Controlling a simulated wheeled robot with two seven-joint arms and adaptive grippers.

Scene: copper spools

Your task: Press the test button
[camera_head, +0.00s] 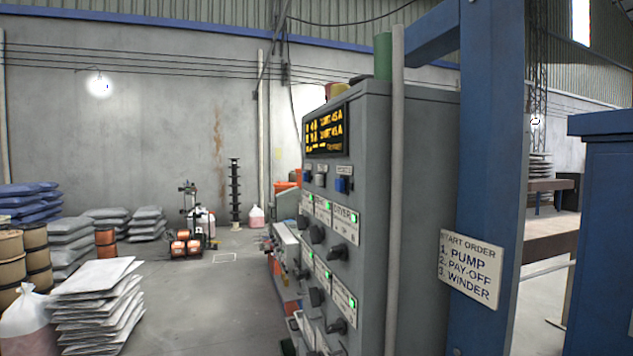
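A grey control cabinet (372,215) stands right of centre, its front facing left and seen at a steep angle. Below its lit amber display (326,131) is a row of small controls with labels too small to read. The right one is a blue button (343,185); a paler one (320,180) and a dark one (306,179) are to its left. I cannot tell which is the test button. Lower down are labelled panels with green lamps (353,217) and black rotary knobs (338,252). Neither of my grippers is in view.
A blue post (487,130) with a start-order sign (470,267) and a grey pipe (396,200) stand right of the cabinet front. Stacked sacks (97,305) and copper spools (12,258) are at the left. The floor (205,310) between sacks and cabinet is clear.

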